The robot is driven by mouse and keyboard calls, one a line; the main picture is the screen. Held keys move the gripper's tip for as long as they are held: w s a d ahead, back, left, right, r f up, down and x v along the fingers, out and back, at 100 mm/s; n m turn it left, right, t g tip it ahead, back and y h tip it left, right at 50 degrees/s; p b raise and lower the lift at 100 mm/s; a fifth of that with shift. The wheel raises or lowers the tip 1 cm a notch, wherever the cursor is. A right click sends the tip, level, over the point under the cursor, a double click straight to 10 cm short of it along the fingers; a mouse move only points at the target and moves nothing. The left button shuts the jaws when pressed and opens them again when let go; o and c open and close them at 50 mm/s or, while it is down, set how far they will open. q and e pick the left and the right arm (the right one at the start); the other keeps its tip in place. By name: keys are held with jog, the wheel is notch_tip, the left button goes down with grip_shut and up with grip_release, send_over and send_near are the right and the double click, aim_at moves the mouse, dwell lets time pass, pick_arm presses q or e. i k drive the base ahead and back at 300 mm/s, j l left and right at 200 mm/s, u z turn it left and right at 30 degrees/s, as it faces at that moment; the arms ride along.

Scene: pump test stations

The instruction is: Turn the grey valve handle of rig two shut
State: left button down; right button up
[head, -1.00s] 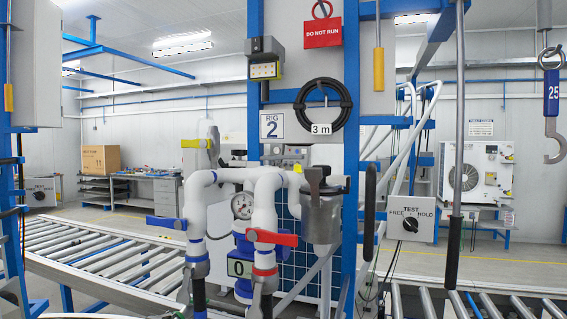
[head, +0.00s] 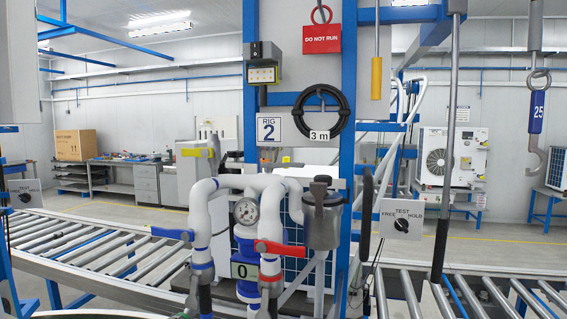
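Rig two stands in front of me, marked by the "RIG 2" sign (head: 268,129) on its blue frame. A dark grey upright handle-like piece (head: 320,190) tops the grey canister (head: 322,226) right of the pipes. I cannot tell whether it is the grey valve handle, nor whether it is open or shut. Neither of my grippers is in view.
A red "DO NOT RUN" tag (head: 322,39) and a coiled black hose (head: 323,111) hang on the frame. A gauge (head: 246,211) sits between the pipes. Roller conveyors run at left (head: 90,250) and right (head: 470,292). A hanging rod (head: 447,150) and hook (head: 535,162) occupy the right side.

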aim_at(268, 167)
jog(key=j, duration=0.65)
jog(key=k+j+z, duration=0.1)
jog(key=j, duration=0.55)
